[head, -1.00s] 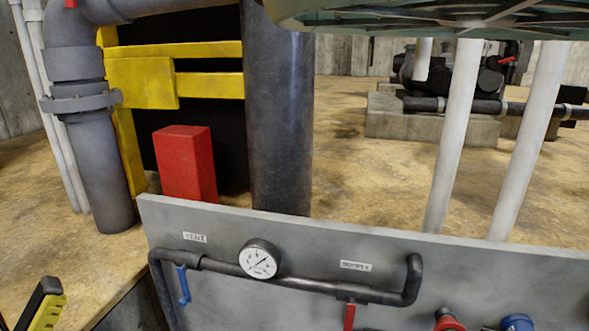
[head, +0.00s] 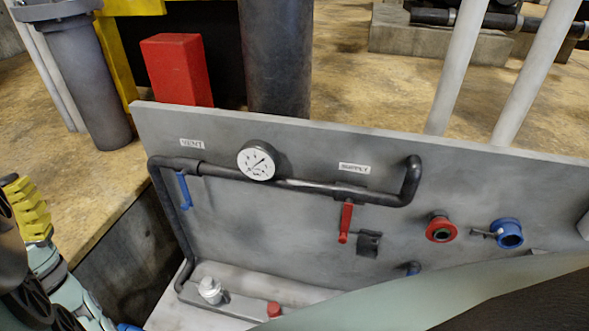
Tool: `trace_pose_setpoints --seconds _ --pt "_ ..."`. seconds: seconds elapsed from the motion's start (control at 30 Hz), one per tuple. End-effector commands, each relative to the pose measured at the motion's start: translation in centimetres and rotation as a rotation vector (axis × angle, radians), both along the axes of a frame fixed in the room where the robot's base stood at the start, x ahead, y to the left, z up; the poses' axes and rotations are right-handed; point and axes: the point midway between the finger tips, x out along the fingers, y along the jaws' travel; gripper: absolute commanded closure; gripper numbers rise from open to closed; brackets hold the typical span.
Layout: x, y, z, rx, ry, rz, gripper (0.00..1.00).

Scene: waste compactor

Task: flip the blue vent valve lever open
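The blue vent valve lever (head: 184,190) hangs down from the dark pipe under the VENT label (head: 192,144), on the left of the grey panel (head: 290,235). It points nearly straight down, across the horizontal pipe run. What seems to be part of my gripper (head: 27,210), a yellow ribbed finger, shows at the left edge of the head view. It is left of the lever and apart from it, with a clear gap between. The rest of the gripper is hidden or out of frame, so its opening does not show.
A gauge (head: 256,160) sits right of the vent lever. A red lever (head: 346,222) hangs under the SUPPLY label (head: 354,168). Red (head: 441,229) and blue (head: 508,232) fittings are at right. A white-capped fitting (head: 210,290) stands on the ledge below. A red block (head: 177,70) is behind the panel.

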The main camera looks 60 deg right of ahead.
Motion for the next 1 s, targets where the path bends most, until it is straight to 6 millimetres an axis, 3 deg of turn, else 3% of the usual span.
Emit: trace_pose_setpoints --seconds 0.03,0.3,0.37,0.6,0.8,1.0 --pt "1.4 -1.4 -3.0 -0.004 0.083 -0.124 0.65" --pt "7.7 -8.5 -14.1 -0.107 0.599 -0.688 0.93" --pt "8.6 -10.2 -16.8 -0.146 0.719 -0.789 0.99" --pt "10.3 -15.4 -27.1 -0.345 1.160 -1.058 1.00" --pt "10.4 -17.3 -31.9 -0.477 1.368 -1.128 1.00" --pt "10.4 -17.7 -33.0 -0.520 1.424 -1.137 1.00"
